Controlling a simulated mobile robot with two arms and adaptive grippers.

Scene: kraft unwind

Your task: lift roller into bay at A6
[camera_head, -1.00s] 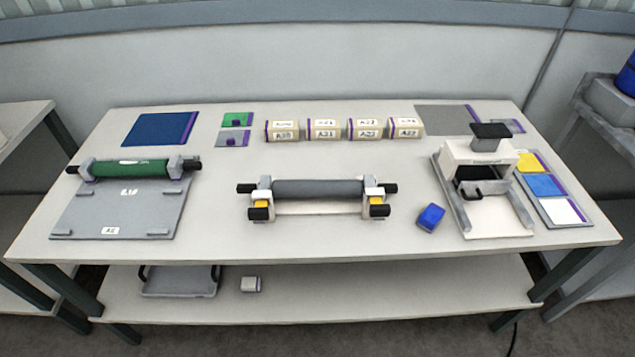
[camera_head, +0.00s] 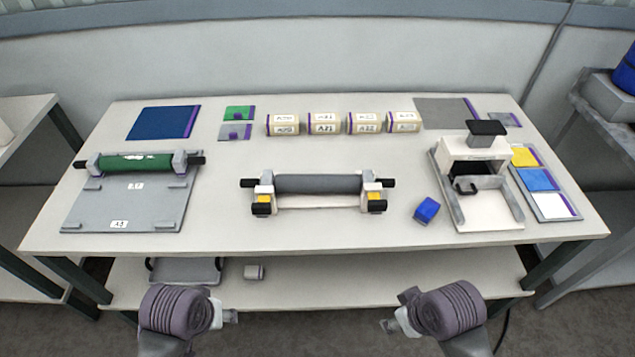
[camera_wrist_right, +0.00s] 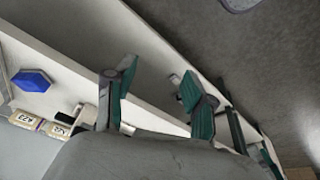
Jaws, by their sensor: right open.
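A dark grey roller (camera_head: 318,184) with black ends lies level across a white two-post stand (camera_head: 318,203) in the middle of the table. A green roller (camera_head: 136,162) lies across grey holders at the back of a grey plate (camera_head: 130,208) on the left. The plate has two small white labels, too small to read surely. My left gripper (camera_head: 228,316) is in front of the table, apart from everything; its fingers are too small to judge. My right gripper (camera_head: 390,324) is also in front of the table, and its teal fingers (camera_wrist_right: 157,90) stand apart and empty in the right wrist view.
Several labelled cream blocks (camera_head: 366,122) stand in a row behind the grey roller. A blue block (camera_head: 427,209) lies to its right, beside a white press-like fixture (camera_head: 476,180). A lower shelf (camera_head: 330,284) holds a grey tray (camera_head: 185,270). The front tabletop strip is clear.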

